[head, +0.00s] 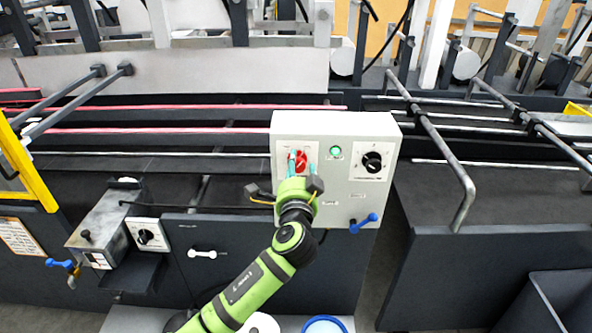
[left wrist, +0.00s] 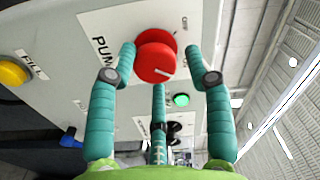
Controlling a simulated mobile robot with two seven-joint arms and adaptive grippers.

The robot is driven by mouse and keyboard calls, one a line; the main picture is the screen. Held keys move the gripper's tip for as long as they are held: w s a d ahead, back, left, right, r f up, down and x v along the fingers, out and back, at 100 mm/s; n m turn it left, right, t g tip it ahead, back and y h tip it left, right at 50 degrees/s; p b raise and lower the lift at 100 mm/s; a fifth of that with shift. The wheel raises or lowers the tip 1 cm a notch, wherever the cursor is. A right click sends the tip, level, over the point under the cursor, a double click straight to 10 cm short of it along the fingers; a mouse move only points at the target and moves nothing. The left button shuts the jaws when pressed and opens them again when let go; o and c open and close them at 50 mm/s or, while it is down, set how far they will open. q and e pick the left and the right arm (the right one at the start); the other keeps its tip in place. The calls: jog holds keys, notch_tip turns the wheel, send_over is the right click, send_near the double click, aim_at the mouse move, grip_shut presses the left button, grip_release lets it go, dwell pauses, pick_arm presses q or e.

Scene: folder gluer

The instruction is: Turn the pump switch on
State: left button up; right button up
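The pump switch is a round red knob (head: 301,158) with a pale pointer mark, on a white plate at the left of the grey control box (head: 332,210). In the left wrist view the knob (left wrist: 156,56) fills the top middle, beside the lettering "PUMP", which is partly covered. My left gripper (head: 301,166) is in front of the knob. Its teal fingers (left wrist: 161,62) are spread on both sides of the knob, with a third finger below it. A gap shows at the right finger; contact at the left finger cannot be told. My right gripper is out of view.
A green light (head: 336,152) and a black rotary switch (head: 372,161) sit right of the knob. A blue-handled valve (head: 364,223) sticks out below. A yellow button (left wrist: 13,73) marked "FILL" shows in the left wrist view. Metal rails (head: 440,150) stand right of the box.

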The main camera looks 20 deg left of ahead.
pick_arm(q)
jog(key=shift+d, duration=0.2)
jog(key=shift+s+f, duration=0.1)
jog(key=shift+s, duration=0.15)
jog(key=v, duration=1.1)
jog(key=shift+s+d, duration=0.2)
jog(key=shift+s, duration=0.05)
